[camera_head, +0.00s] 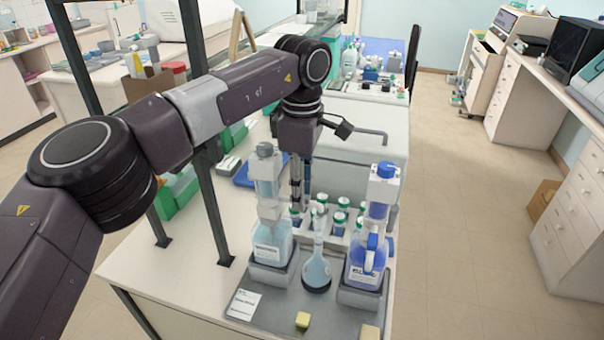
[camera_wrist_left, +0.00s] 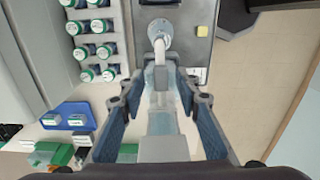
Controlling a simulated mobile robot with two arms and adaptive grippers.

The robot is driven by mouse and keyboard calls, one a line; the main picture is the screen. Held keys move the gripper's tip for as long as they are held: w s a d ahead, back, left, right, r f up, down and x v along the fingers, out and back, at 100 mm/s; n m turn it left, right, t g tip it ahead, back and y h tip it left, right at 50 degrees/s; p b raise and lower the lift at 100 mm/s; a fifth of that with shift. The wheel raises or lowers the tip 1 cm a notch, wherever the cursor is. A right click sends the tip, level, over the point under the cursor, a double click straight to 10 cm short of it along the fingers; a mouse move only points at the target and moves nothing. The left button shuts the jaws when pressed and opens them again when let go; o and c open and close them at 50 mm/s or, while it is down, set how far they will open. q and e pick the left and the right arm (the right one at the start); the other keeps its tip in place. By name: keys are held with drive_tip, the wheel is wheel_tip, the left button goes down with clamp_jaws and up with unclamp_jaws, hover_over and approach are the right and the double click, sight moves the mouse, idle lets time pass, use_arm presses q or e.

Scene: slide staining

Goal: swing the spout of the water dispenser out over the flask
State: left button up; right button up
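A dispenser with a grey top (camera_head: 265,185) stands on a clear, pale-blue bottle (camera_head: 270,240). A second dispenser with a blue cap (camera_head: 383,175) stands at the right. I cannot read their labels surely. The round flask (camera_head: 317,270) with pale-blue liquid stands between them; its neck is upright. My left gripper (camera_head: 301,205) points down, just right of the grey-topped dispenser's upper part. In the wrist view the gripper (camera_wrist_left: 160,85) is open, its fingers to either side of the clear dispenser body; contact is unclear. No spout over the flask (camera_wrist_left: 162,40) shows.
Several green-capped vials (camera_head: 341,215) stand behind the flask, close to my left gripper. A yellow block (camera_head: 302,320) lies on the grey tray (camera_head: 265,317) in front. A dark frame post (camera_head: 211,200) rises left of the bottles. A blue tray (camera_head: 246,174) lies further back.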

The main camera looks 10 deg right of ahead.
use_arm(q)
wheel_tip(320, 180, up, 12)
drive_tip(key=shift+f, duration=0.2)
idle(0.4)
